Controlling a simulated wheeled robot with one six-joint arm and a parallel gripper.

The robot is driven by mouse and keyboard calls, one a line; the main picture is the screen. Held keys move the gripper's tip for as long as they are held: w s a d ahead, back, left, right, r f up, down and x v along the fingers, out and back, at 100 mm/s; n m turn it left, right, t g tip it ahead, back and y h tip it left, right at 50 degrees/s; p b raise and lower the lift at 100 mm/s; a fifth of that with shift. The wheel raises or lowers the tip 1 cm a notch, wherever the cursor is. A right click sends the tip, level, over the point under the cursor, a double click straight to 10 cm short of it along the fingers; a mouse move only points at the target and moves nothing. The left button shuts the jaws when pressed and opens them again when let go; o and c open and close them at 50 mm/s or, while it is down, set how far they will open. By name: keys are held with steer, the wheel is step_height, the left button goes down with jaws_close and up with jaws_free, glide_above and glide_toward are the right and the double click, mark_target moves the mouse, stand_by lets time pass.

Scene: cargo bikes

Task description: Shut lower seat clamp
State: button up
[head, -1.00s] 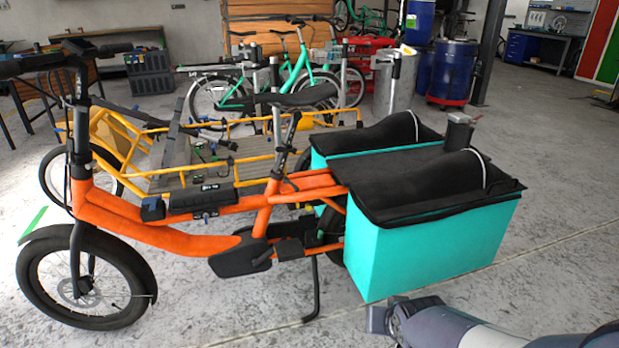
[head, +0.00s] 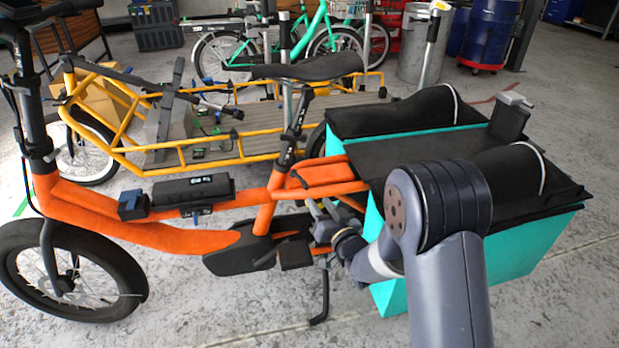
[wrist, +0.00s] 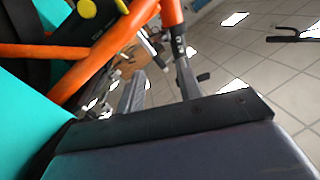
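The orange cargo bike (head: 150,226) stands across the head view. Its dark seat post (head: 303,108) rises from the orange seat tube below the black saddle (head: 307,66). The lower seat clamp (head: 288,155) seems to be the dark part low on the post; its lever is too small to read as open or shut. My gripper (head: 322,211) is low beside the frame, below and right of the clamp, its fingers apart and empty. In the wrist view, both fingers of my gripper (wrist: 158,88) are spread below an orange tube and a dark post (wrist: 178,42) with small levers.
The teal box (head: 520,250) with black covers fills the space behind the seat tube, close to my arm. The yellow cargo bike (head: 245,160) stands behind. A kickstand (head: 322,300) reaches the floor under the frame. The floor in front is clear.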

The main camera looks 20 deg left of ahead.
mark_target(308, 187)
steer(key=b+x, duration=0.2)
steer(key=x, duration=0.8)
steer(key=shift+w, duration=0.1)
jaws_close()
stand_by(0.4)
